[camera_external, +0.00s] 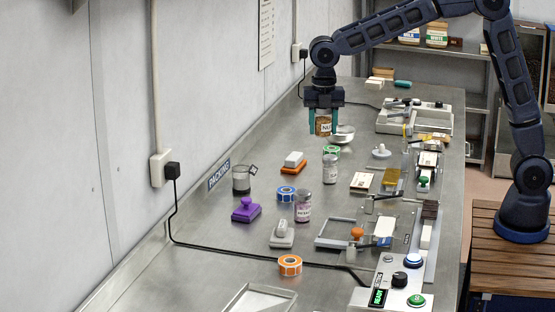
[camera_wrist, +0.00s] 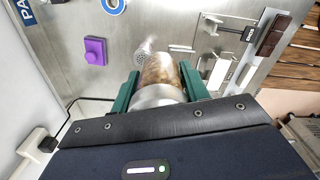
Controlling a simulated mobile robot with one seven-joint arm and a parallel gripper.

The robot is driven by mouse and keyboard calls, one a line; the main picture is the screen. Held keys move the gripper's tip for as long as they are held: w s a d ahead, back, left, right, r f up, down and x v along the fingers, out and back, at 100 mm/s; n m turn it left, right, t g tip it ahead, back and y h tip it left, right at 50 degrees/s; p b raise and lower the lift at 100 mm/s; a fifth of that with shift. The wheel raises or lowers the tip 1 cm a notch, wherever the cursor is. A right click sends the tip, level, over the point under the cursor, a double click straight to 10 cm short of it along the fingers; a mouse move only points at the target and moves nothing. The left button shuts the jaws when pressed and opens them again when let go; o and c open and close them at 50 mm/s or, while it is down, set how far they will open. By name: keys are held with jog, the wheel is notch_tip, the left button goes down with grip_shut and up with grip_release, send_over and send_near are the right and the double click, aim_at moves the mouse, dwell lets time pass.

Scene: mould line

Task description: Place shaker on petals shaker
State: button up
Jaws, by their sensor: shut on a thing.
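My gripper (camera_external: 323,130) is shut on a shaker with a brown label (camera_external: 324,122), held upright above the far part of the bench. In the wrist view the same shaker (camera_wrist: 159,74) sits between the green fingers. A shaker with a purple-toned label (camera_external: 303,208), seemingly the petals shaker, stands upright nearer the camera; its print is too small to read surely. Another shaker with a pale label (camera_external: 330,170) stands closer to my gripper. In the wrist view a perforated metal lid (camera_wrist: 143,48) shows just past the held shaker; I cannot tell whose it is.
A purple stamp (camera_external: 245,210), a grey stamp (camera_external: 282,236) and a blue tape roll (camera_external: 287,194) lie around the purple-labelled shaker. Frames and fixtures line the right side. Bare steel lies at front left.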

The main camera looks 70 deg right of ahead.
aim_at(303, 192)
jog(key=w+a+r+n, duration=0.4)
jog(key=a+r+n, duration=0.1)
jog(key=a, duration=0.1)
notch_tip(303, 192, down, 20)
jog(key=shift+d+r, duration=0.1)
jog(key=shift+r, duration=0.05)
dwell(0.4)
jog(key=o, duration=1)
jog(key=shift+o, duration=0.2)
notch_tip(303, 192, up, 12)
